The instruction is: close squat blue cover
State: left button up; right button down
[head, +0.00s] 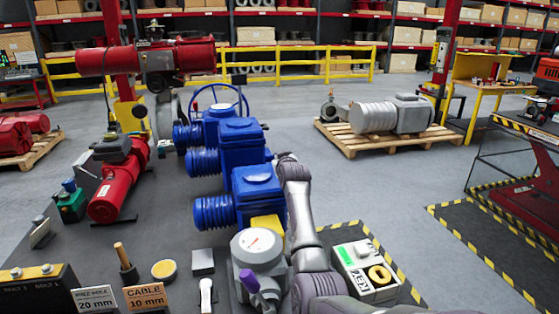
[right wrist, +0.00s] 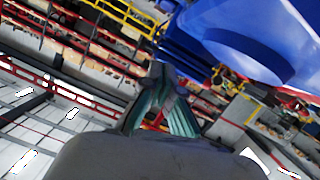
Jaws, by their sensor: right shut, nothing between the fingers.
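Blue actuators stand in a row on the dark table. The nearest blue actuator (head: 258,190) has a ribbed cylinder at its left and a low rounded cover (head: 257,172) on top. The cover appears to lie down on the housing, but I cannot tell whether it is fully closed. My right arm reaches up along the actuator's right side. In the right wrist view my right gripper (right wrist: 165,90) is shut and empty, beside and below a large blue housing (right wrist: 240,40). Its fingers are hard to make out in the head view. My left gripper is out of view.
A grey gauge unit (head: 258,262) stands in front of the nearest actuator, close to my right arm. A white key box (head: 365,272) is right of the arm. Another blue actuator (head: 240,145) stands just behind.

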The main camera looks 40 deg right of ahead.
jog(key=shift+r+p, duration=0.4)
jog(key=shift+r, duration=0.1)
jog(key=s+a+r+p, duration=0.5)
jog(key=s+p, duration=0.3)
jog(key=p, duration=0.2)
jog(key=shift+s+r, duration=0.15)
jog(key=shift+r, duration=0.05)
jog(key=shift+f, duration=0.1)
